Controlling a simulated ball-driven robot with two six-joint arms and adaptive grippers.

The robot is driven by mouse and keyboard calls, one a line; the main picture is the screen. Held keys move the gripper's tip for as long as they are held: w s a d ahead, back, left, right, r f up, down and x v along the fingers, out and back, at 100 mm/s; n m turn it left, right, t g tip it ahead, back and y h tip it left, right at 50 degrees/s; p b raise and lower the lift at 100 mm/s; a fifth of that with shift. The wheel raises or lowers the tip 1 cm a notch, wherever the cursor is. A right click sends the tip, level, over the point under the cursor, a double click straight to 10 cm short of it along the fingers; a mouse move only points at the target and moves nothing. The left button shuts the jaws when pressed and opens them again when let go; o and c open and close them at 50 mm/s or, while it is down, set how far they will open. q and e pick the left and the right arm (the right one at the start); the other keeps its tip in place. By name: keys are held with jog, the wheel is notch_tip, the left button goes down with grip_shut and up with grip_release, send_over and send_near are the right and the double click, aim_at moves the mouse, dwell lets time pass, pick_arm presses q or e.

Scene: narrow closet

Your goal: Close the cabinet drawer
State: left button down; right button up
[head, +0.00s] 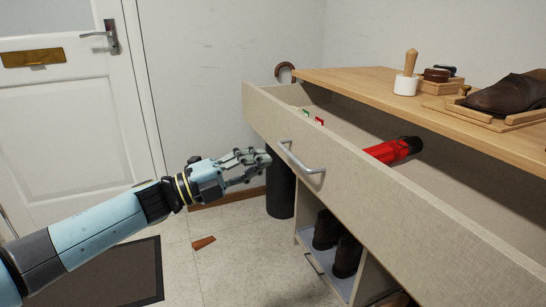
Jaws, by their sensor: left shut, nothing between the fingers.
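The cabinet drawer (400,202) stands open, pulled well out from under the wooden cabinet top (350,82). Its beige front bears a curved metal handle (300,160). Inside the drawer lie a red folded umbrella (392,150) with a dark end and some small red and green items (313,118). My left gripper (262,166) is shut and empty. It is in front of the drawer, just left of the handle in the picture; whether it touches the front I cannot tell. My right gripper is not in view.
A white door (70,130) is at the left, with a dark mat (110,275) before it. A wooden wedge (203,242) lies on the floor. Boots (337,240) stand below. Brushes and a shoe (508,93) sit on top.

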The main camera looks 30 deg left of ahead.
pick_arm(q)
jog(key=x, duration=0.3)
jog(key=shift+w+d, duration=0.2)
jog(key=shift+w, duration=0.1)
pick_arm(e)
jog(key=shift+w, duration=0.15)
